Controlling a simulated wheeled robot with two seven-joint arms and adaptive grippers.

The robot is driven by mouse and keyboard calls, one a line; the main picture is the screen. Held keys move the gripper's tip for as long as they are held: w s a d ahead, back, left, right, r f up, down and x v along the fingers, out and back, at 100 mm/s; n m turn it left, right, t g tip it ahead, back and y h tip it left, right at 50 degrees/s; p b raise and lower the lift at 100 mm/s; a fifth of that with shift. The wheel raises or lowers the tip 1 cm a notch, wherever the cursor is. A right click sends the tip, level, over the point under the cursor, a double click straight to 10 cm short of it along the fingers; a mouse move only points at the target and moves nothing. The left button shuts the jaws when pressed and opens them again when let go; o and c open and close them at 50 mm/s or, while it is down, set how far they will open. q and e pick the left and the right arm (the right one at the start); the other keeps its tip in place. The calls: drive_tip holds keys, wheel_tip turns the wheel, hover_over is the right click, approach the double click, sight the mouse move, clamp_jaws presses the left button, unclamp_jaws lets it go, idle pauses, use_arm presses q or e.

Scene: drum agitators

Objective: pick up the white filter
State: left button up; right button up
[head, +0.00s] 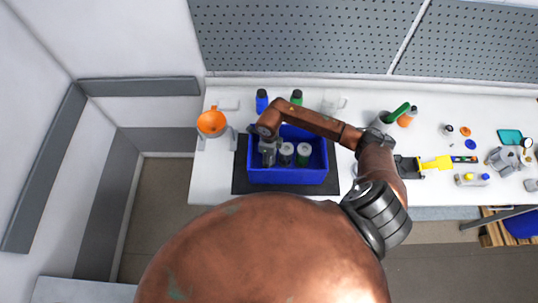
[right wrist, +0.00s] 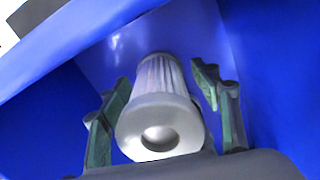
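The white filter (right wrist: 160,105) is a pleated cylinder with a pale round end cap and a central hole. In the right wrist view it sits inside the blue bin (right wrist: 265,75). My right gripper (right wrist: 163,112) is open, with one green-padded finger on each side of the filter and small gaps visible. In the head view my right arm reaches over the blue bin (head: 290,176), with the gripper (head: 268,149) down in its left part. The gripper partly hides what lies beneath it there. My left gripper is not in view.
An orange funnel (head: 211,122) stands left of the bin. Blue (head: 262,102) and green (head: 296,97) bottles stand behind it. Tools and small parts crowd the table's right.

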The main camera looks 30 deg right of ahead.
drive_tip(key=c, duration=1.1)
drive_tip(key=shift+o, duration=0.2)
drive_tip(key=shift+r, duration=0.1)
